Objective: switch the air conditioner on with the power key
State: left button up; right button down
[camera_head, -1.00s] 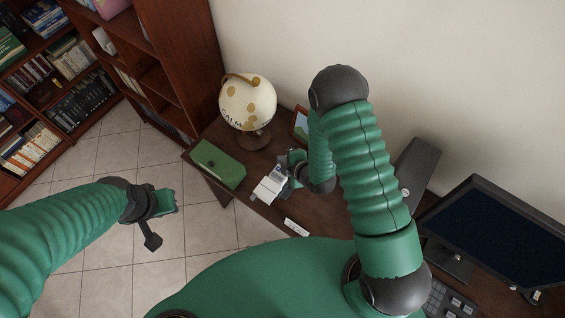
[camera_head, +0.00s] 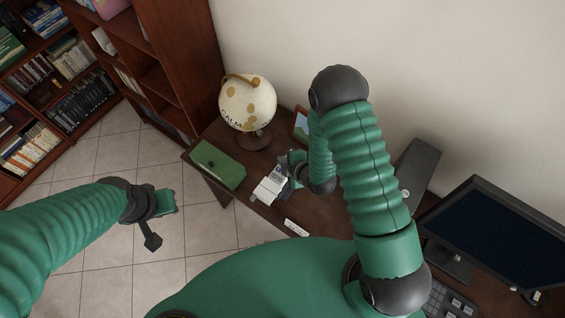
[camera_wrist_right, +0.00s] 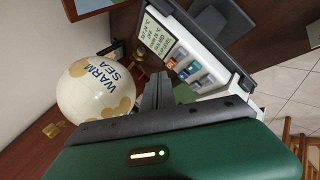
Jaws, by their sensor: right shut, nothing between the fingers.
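The air conditioner's control panel (camera_wrist_right: 215,50) shows in the right wrist view, with a white face and dark edge. Its lit display (camera_wrist_right: 158,36) seems to read SET 24 °C and OFF. In the head view my right gripper (camera_head: 281,171) is small and partly hidden beside a white item on the desk. My left gripper (camera_head: 162,222) hangs over the floor, its jaws unclear.
A globe (camera_head: 247,103) and a green box (camera_head: 217,165) stand on the dark desk left of my right gripper. A picture frame (camera_head: 301,125) is behind it. A monitor (camera_head: 495,240) stands at the right. Bookshelves (camera_head: 165,60) rise at the left.

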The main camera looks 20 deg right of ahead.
dwell(0.5)
jog(key=shift+s+f, duration=0.1)
jog(key=shift+b, duration=0.3)
jog(key=shift+f, duration=0.2)
